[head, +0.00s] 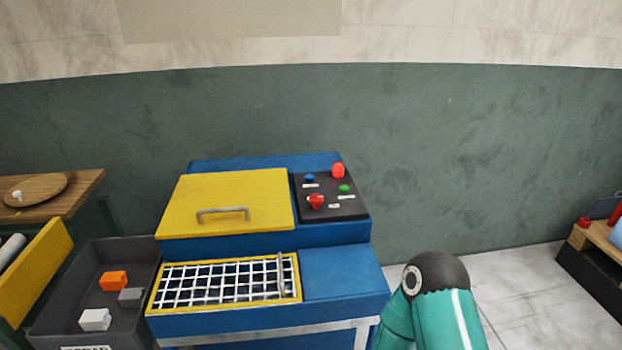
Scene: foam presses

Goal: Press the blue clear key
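The blue clear key (309,178) is a small blue button at the upper left of the black control panel (330,208) on top of the blue press (345,273). A small white label lies just in front of it. A green button (344,189) sits to its right, a red mushroom knob (316,201) in front of it, and a red lamp-like dome (338,170) at the panel's back right. Nothing touches the key. An arm of mine, teal with a dark joint, rises at the lower right, apart from the press. Neither gripper shows.
The press has a closed yellow lid (228,190) with a handle and a yellow-framed grid guard (224,284) in front. A dark bin (62,312) with orange, grey and white blocks stands left. A wooden table (85,184) is far left, a bench (598,238) far right. Floor right of the press is clear.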

